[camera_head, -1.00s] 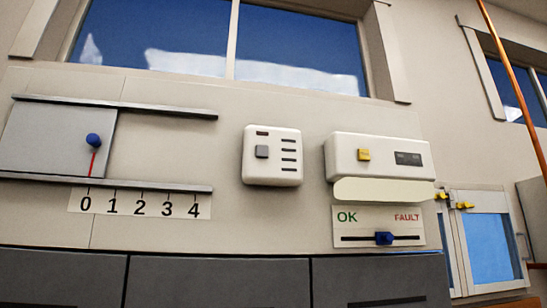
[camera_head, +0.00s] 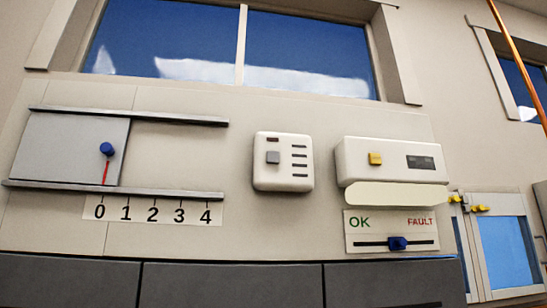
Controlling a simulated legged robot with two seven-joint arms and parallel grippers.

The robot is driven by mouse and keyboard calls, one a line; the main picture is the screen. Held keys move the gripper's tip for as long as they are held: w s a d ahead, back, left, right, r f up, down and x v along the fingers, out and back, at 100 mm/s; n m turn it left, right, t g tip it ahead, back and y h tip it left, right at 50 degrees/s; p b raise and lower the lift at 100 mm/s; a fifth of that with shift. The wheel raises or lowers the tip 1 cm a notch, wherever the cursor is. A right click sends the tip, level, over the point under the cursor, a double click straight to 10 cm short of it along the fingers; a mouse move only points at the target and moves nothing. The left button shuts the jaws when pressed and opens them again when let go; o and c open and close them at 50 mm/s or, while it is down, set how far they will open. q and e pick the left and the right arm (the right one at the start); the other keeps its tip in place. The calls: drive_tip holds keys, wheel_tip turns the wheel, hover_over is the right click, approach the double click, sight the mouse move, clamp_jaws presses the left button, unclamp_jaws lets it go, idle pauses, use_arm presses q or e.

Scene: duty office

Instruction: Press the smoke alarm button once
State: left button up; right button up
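A white rounded box (camera_head: 284,178) with several dark slots is mounted on the wall panel near the middle of the view. Neither box carries a label that I can read, so I cannot tell for sure which is the smoke alarm. Neither of my grippers is in view, and nothing touches either button.
A grey sliding plate (camera_head: 70,150) with a blue knob (camera_head: 107,149) sits left, above a 0-to-4 scale (camera_head: 152,211). A blue slider (camera_head: 397,243) sits between OK and FAULT. Dark cabinets (camera_head: 232,285) lie below. The space before the panel looks clear.

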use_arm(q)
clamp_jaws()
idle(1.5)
